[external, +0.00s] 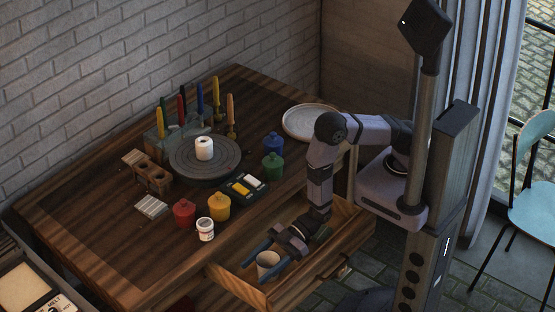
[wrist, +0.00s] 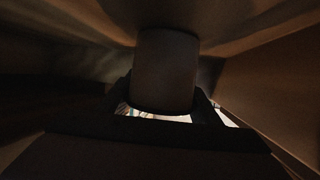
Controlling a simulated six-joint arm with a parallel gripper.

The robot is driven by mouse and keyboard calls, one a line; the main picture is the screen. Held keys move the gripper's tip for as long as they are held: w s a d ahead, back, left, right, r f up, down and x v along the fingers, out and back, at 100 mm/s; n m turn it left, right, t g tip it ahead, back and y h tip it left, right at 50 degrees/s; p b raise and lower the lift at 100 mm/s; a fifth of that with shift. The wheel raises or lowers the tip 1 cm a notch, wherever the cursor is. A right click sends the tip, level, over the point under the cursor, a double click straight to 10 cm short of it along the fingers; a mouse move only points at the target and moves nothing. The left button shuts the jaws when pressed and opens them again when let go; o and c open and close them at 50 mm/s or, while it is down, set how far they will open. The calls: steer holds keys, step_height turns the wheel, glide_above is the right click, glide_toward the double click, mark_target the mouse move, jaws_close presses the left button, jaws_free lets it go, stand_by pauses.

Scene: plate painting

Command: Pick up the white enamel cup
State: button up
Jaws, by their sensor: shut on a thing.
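In the wrist view the cup (wrist: 166,65) is a dark shape filling the middle between the two dark fingers. That view is very dim. I cannot tell whether the cup touches the drawer floor.
Drawer walls surround my gripper closely. On the tabletop (external: 95,235) are a grey turntable (external: 182,166) with a white roll-like object (external: 204,148), red (external: 184,213) and yellow (external: 219,207) pots, a white jar (external: 205,230) and a plate (external: 312,122).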

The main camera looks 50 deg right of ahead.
steer(key=shift+r, duration=0.2)
step_height(320, 180, up, 10)
steer(key=shift+f, duration=0.25)
stand_by(0.8)
steer(key=shift+r, duration=0.15)
